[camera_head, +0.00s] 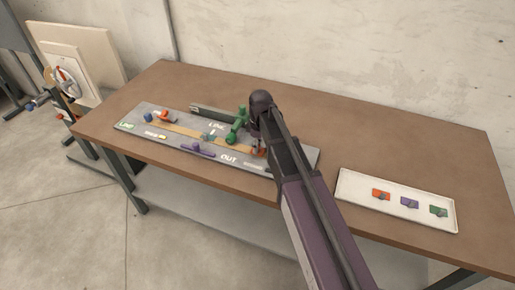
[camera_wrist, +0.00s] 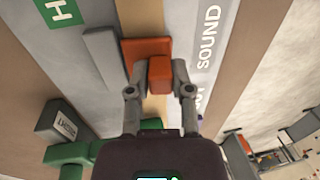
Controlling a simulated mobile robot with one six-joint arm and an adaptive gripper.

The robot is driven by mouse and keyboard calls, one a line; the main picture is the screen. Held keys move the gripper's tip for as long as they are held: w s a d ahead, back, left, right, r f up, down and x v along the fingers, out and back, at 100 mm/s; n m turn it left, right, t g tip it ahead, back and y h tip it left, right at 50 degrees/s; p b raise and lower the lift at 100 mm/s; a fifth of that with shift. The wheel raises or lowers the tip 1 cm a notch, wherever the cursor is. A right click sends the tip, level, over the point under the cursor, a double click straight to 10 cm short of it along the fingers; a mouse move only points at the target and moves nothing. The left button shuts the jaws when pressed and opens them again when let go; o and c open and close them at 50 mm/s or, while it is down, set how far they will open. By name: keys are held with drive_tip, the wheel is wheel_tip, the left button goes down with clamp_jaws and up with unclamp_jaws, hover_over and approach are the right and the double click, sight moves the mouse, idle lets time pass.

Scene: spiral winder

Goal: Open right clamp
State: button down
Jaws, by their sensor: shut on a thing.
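In the wrist view, an orange block (camera_wrist: 160,76) stands on an orange base (camera_wrist: 144,47) that lies across a tan strip. My gripper (camera_wrist: 160,88) has one finger on each side of the block and is shut on it. A dark grey block marked "RIGHT" (camera_wrist: 62,124) lies at the lower left, beside a green part (camera_wrist: 85,152). In the head view, my arm hides most of the right end of the grey board (camera_head: 310,156). A bit of orange (camera_head: 258,151) shows by my gripper there. The green part (camera_head: 237,126) stands just left of it.
The board's left end has an orange and blue piece (camera_head: 165,116); a purple handle (camera_head: 197,149) lies along its front. A white tray (camera_head: 350,187) on the right holds orange, purple and green pieces.

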drive_tip(key=g, duration=0.1)
drive_tip(key=w+g+y, duration=0.1)
drive_tip(key=shift+d+r+g+b, duration=0.15)
drive_tip(key=shift+r+g+b, duration=0.05)
drive_tip(key=shift+g+b, duration=0.2)
drive_tip(key=shift+w+r+g, duration=0.1)
drive_tip(key=shift+r+g, duration=0.1)
drive_tip(key=shift+g, duration=0.3)
drive_tip(key=c, duration=0.5)
unclamp_jaws()
